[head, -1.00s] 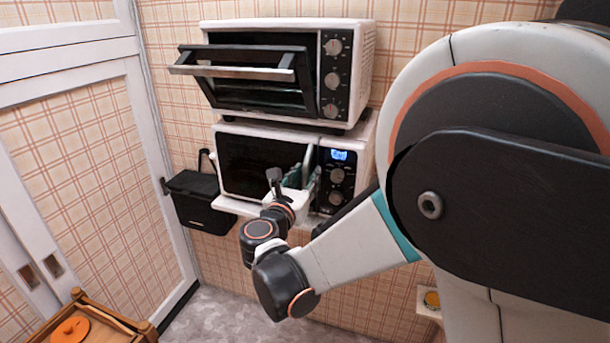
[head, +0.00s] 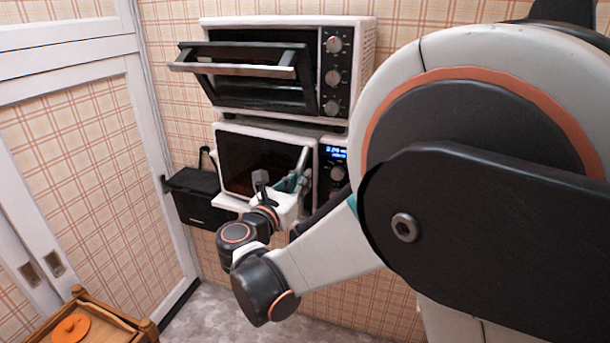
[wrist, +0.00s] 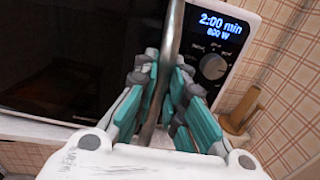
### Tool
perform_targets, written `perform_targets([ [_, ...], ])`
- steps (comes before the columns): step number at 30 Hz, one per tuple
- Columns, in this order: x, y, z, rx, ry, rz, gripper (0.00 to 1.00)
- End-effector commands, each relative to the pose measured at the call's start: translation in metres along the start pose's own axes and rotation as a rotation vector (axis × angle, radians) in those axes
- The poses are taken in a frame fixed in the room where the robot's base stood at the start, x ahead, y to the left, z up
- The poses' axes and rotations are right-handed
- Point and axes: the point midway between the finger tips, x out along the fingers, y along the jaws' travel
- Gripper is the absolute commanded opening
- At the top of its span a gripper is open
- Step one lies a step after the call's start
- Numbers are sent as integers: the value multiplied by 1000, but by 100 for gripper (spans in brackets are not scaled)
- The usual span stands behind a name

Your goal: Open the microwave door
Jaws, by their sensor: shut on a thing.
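The microwave (head: 232,203) is the lower white appliance on the wall, with a dark glass door (head: 255,165) and a lit display. My gripper (head: 297,182) is at the door's right side. In the wrist view my gripper (wrist: 164,100) has its teal finger pads on both sides of the upright metal door handle (wrist: 172,45) and is shut on it. The arm hides the lower part of the control panel in the head view.
A toaster oven (head: 360,60) with its door tilted partly open stands directly above. A black box (head: 200,200) hangs at the left of the microwave. A wooden cart (head: 110,325) with an orange lid is at the bottom left. The floor between is clear.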

Motion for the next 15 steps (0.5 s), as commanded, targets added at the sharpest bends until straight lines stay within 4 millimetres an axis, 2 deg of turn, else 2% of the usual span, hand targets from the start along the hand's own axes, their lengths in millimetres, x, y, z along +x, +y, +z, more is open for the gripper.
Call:
perform_targets([
  [7, -57, 17, -1, 0, 1, -179, 0],
  [15, -125, 49, -1, 0, 1, -167, 0],
])
